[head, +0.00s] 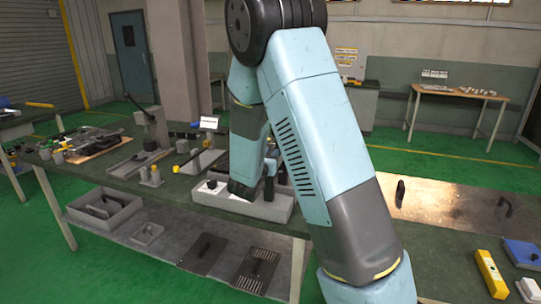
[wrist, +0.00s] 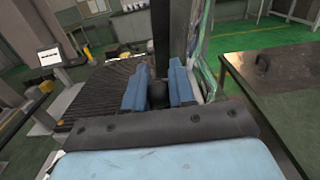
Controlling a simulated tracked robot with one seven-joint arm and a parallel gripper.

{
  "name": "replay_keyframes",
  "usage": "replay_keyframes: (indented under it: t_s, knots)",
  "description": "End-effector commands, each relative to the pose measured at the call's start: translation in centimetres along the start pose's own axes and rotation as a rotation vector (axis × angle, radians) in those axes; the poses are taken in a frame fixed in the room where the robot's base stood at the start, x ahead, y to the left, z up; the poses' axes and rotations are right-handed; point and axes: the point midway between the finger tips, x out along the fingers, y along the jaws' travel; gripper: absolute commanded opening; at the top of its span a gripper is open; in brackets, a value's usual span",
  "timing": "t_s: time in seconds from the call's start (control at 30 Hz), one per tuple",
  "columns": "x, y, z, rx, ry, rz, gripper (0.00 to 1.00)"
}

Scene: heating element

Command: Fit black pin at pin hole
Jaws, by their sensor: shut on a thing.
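My gripper (wrist: 159,80) shows in the wrist view as two blue fingers closed on a dark object, which looks like the black pin (wrist: 158,94). Only a small dark part of the pin shows between the fingers. A dark upright bar (wrist: 164,36) stands in line just beyond the fingers; I cannot tell whether it touches the pin. In the head view my arm hides most of the gripper, which is low over a pale grey tray (head: 214,199) on the workbench. I cannot make out the pin hole in either view.
A dark ribbed block (wrist: 105,92) lies left of the fingers in the wrist view. The green workbench (head: 140,177) holds several tools and fixtures at left. A metal plate (head: 440,207) with two black handles lies at right. A yellow block (head: 490,273) sits at the front right.

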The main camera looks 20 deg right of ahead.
Motion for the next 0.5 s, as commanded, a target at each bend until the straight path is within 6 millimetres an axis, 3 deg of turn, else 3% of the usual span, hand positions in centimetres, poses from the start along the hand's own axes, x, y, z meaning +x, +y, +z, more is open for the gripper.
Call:
replay_keyframes:
  t_s: [0.5]
  knots:
    - [0.0, 0.0, 1.4, 0.001, 0.000, 0.000, 0.00]
